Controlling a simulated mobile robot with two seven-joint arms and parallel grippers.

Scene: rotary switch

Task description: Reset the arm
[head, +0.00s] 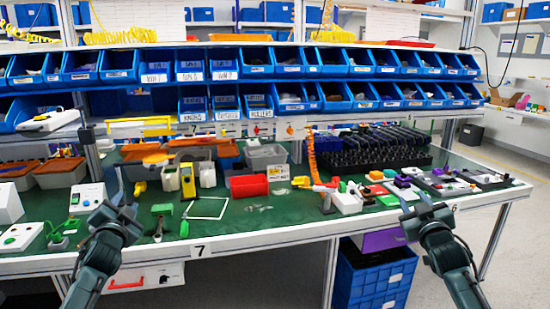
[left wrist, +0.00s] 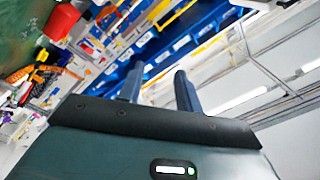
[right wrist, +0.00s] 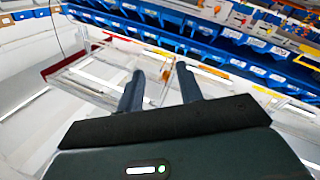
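My left gripper (head: 129,187) is raised in front of the bench's left part in the head view. Its two fingers stand apart with nothing between them in the left wrist view (left wrist: 159,82). My right gripper (head: 414,202) is raised at the bench's front edge on the right. Its fingers are also apart and empty in the right wrist view (right wrist: 158,82). A white control box (head: 88,198) with a small dark dial or display stands left of my left gripper. A white box (head: 20,236) with a green button lies nearer the front left. I cannot tell which is the rotary switch.
The green-topped bench (head: 270,218) carries a red bin (head: 249,186), a yellow device (head: 188,181), a white frame (head: 222,208) and many small parts at right. Blue bins (head: 154,73) line the shelves behind. A blue crate (head: 372,277) stands below the bench.

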